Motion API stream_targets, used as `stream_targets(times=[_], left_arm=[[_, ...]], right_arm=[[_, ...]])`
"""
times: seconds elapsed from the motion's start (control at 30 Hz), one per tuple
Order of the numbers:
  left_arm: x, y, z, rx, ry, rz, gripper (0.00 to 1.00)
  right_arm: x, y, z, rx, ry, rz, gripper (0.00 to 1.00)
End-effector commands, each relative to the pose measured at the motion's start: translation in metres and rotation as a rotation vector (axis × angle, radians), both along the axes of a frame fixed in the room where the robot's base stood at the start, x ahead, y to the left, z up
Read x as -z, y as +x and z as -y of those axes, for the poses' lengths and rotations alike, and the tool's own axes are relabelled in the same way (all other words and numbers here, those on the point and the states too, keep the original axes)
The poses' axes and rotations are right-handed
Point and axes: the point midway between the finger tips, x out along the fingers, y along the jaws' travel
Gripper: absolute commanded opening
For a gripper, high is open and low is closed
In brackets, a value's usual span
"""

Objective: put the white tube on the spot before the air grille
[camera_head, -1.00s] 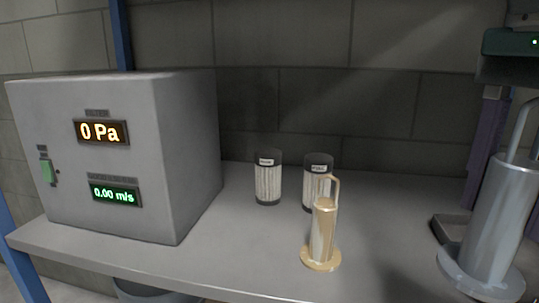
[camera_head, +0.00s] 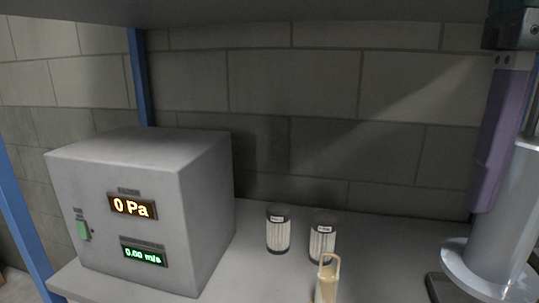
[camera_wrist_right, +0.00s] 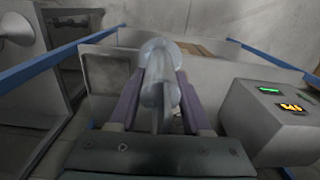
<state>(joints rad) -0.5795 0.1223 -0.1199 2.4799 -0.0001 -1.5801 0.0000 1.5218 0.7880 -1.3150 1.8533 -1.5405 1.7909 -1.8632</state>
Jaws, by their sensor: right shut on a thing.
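The white tube (camera_head: 508,220), a pale cylinder with a round flange at its lower end, is at the right of the head view. My right gripper (camera_head: 512,130), with purple fingers, is shut on it. In the right wrist view the tube (camera_wrist_right: 160,78) sits between the two fingers (camera_wrist_right: 160,98), flange away from the camera. The tube looks tilted in the head view. I cannot make out the air grille or the spot before it for certain. My left gripper is not in view.
A grey box (camera_head: 205,215) with lit displays stands on the shelf at left. Two dark-capped filters (camera_head: 278,232) (camera_head: 322,238) stand right of it. A tan handled cylinder (camera_head: 327,285) is in front, cut off below. A dark tray (camera_head: 440,290) lies below the tube.

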Motion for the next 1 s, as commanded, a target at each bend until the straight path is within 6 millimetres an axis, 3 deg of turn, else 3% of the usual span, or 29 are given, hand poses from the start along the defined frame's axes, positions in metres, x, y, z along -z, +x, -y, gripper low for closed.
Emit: stream_targets(times=[0.03,0.8,1.0], left_arm=[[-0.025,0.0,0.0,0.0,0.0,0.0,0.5],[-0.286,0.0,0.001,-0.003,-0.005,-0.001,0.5],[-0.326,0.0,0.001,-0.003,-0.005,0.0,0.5]], right_arm=[[-0.025,0.001,0.001,0.043,0.001,0.0,0.0],[-0.259,0.015,0.033,1.073,-0.001,-0.003,0.0],[-0.294,0.017,0.04,1.274,-0.003,-0.001,0.0]])
